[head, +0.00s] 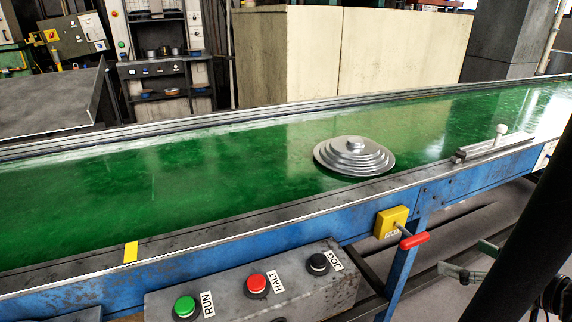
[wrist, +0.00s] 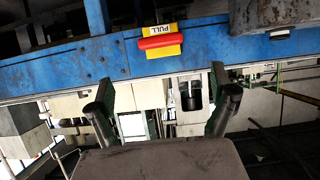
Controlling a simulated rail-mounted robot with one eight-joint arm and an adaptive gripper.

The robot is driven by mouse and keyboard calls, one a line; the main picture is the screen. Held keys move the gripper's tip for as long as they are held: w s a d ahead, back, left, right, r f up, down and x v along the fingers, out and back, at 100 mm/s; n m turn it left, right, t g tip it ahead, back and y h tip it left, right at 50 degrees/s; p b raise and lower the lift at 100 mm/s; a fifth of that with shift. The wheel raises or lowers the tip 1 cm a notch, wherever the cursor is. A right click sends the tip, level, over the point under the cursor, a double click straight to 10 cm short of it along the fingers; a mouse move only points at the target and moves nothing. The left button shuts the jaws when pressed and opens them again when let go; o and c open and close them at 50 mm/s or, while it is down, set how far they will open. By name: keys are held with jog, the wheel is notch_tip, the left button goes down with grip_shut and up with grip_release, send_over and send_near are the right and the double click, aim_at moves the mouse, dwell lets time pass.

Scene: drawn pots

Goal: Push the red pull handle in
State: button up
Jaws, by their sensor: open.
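The red pull handle (head: 413,241) is a red bar on a short rod that stands out from a yellow box (head: 391,222) on the blue side of the conveyor. In the wrist view the red handle (wrist: 160,42) lies across the yellow plate, below an upside-down PULL label (wrist: 162,29). My gripper (head: 463,257) is right of the handle in the head view, apart from it. In the wrist view my gripper (wrist: 160,78) is open and empty, with one finger on each side and the handle ahead, between their lines.
A control box (head: 252,290) with green RUN, red HALT and black JOG buttons hangs left of the handle. A stepped grey lid (head: 354,157) sits on the green belt (head: 230,180). A blue leg (head: 403,275) stands below the yellow box. A rail with a white knob (head: 501,130) is at right.

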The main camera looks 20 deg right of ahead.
aim_at(417, 238)
jog(key=b+x, duration=0.3)
jog(key=x, duration=1)
jog(key=shift+w+a+f, duration=0.15)
jog(key=shift+w+a, duration=0.05)
jog(key=shift+w, duration=0.05)
